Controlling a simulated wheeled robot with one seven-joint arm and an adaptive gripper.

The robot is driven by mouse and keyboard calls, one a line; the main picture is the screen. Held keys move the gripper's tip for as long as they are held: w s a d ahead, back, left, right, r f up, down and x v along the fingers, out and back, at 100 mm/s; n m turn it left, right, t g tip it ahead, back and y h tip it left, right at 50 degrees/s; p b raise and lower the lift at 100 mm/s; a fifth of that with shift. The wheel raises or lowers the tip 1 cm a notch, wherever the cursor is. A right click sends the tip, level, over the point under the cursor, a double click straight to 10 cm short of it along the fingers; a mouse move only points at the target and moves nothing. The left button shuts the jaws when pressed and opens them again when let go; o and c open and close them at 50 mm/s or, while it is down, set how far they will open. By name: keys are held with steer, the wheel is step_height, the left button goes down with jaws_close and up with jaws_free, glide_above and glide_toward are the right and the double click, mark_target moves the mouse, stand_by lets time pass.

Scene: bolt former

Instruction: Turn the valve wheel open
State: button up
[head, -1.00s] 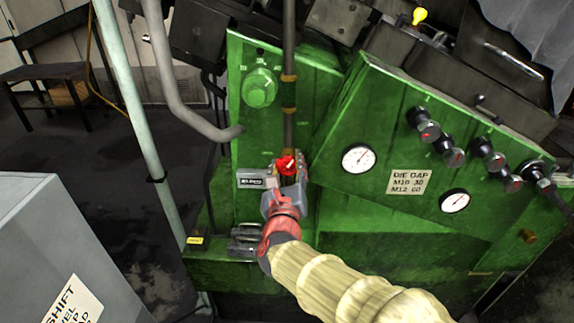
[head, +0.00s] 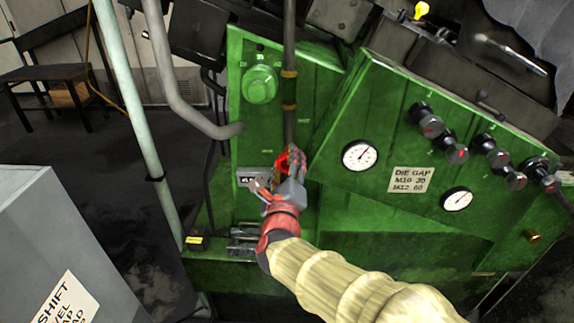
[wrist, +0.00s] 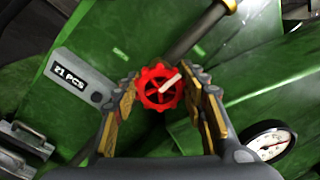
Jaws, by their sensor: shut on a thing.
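The valve wheel (wrist: 160,88) is a small red scalloped handwheel with a pale mark on its face. It sits at the lower end of the brown vertical pipe on the green machine. In the head view the wheel (head: 282,162) shows as a bit of red, partly hidden by my fingers. My gripper (wrist: 162,91) has one padded finger on each side of the wheel and is shut on its rim. In the head view my gripper (head: 279,178) is twisted, with its fingers at a slant across the panel. The far side of the wheel is hidden.
A counter plate (wrist: 83,78) is left of the wheel in the wrist view. A gauge (wrist: 268,142) lies at lower right. In the head view, black knobs (head: 426,120) line the right panel, and a grey cabinet (head: 60,250) stands at lower left.

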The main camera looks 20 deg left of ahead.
steer(key=n, duration=0.4)
steer(key=shift+a+f+n, duration=0.1)
steer(key=shift+n, duration=0.2)
steer(key=n+p, duration=0.1)
steer(key=n, duration=0.4)
steer(key=shift+f+p, duration=0.15)
steer(key=shift+p, duration=0.15)
steer(key=n+p, duration=0.2)
steer(key=n, duration=0.3)
steer(key=shift+f+n, duration=0.1)
steer(key=shift+n, duration=0.3)
steer(key=shift+f+n+p, duration=0.2)
steer(key=shift+n+p, duration=1.1)
steer(key=shift+n, duration=0.9)
steer(key=o, duration=0.9)
